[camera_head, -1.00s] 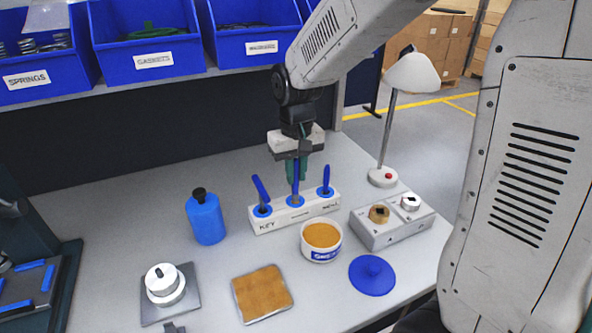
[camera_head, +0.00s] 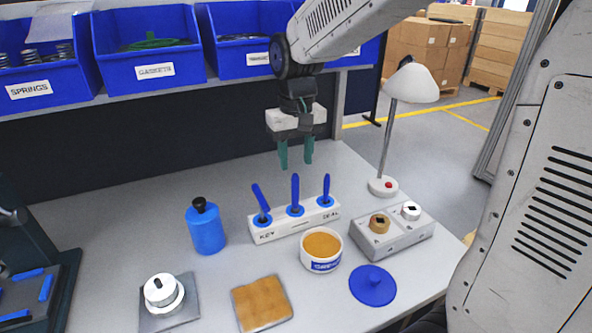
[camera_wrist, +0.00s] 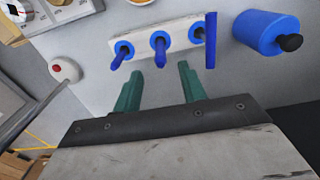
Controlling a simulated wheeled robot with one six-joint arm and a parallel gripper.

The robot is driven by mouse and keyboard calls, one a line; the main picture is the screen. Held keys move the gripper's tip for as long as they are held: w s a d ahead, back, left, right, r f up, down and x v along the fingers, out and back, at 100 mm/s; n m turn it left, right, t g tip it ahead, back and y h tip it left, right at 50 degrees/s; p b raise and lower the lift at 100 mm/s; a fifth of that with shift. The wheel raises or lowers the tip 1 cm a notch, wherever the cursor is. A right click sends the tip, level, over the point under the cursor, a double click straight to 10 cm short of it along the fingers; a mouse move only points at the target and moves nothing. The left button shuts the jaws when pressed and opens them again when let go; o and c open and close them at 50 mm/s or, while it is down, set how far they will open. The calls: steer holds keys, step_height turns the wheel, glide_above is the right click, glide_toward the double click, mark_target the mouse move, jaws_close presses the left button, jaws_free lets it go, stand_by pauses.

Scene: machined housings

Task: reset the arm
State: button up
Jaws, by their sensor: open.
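My gripper (camera_head: 296,153) is open and empty. Its two green fingers hang in the air above and behind the white tool holder (camera_head: 268,235), clear of the tools. The holder stands on the bench with three blue-handled tools upright in it: a left one (camera_head: 260,198) that leans, a middle one (camera_head: 295,190) and a right one (camera_head: 326,186). In the wrist view, the green fingers (camera_wrist: 158,90) are spread apart, and the holder (camera_wrist: 190,34) lies beyond their tips. Nothing is between them.
On the grey bench stand a blue bottle (camera_head: 206,230), an orange-filled tub (camera_head: 321,262), a blue lid (camera_head: 372,286), a brown pad (camera_head: 262,303), a housing (camera_head: 365,240), a round part (camera_head: 162,292) and a lamp (camera_head: 411,84). Blue bins (camera_head: 148,58) line the shelf behind.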

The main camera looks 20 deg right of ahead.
steer(key=shift+r, duration=0.5)
steer(key=s+d+r, duration=0.1)
steer(key=s, duration=1.1)
steer(key=s+d+r+t, duration=0.1)
steer(key=s+d, duration=0.1)
steer(key=s, duration=1)
steer(key=shift+s, duration=0.25)
